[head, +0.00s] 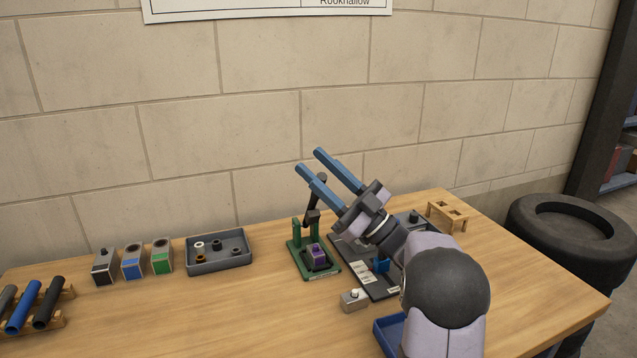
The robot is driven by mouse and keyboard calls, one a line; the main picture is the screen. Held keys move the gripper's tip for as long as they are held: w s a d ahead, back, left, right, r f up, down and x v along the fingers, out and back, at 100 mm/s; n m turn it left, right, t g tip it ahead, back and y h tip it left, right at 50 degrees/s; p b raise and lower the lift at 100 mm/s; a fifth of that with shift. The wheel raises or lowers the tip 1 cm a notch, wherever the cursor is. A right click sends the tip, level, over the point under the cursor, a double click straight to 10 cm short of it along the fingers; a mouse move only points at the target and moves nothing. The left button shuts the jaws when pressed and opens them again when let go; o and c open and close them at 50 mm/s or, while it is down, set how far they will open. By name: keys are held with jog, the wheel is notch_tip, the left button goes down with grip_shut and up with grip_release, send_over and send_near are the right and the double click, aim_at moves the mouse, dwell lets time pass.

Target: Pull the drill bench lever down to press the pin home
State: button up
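A small green bench press (296,250) stands on the table near the middle of the view. Its dark lever (308,214) rises from the top, tilted up to the right, and its upper part shows between and behind my fingers. A purple block (317,254) sits in the base of the press. I cannot make out the pin. My gripper (309,161) is open, with two blue fingers apart, pointing up and left above the press. I see nothing held between them. Whether a finger touches the lever is unclear.
Left of the press are a grey tray (220,265) with small round parts, several coloured blocks (132,262), and tubes on a wooden rack (22,307). A dark board (378,292), grey block (354,300) and blue tray (388,336) lie near my arm. The front-left table is clear.

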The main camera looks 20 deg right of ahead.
notch_tip(320, 180, up, 6)
jog(key=shift+r, duration=0.1)
dwell(0.4)
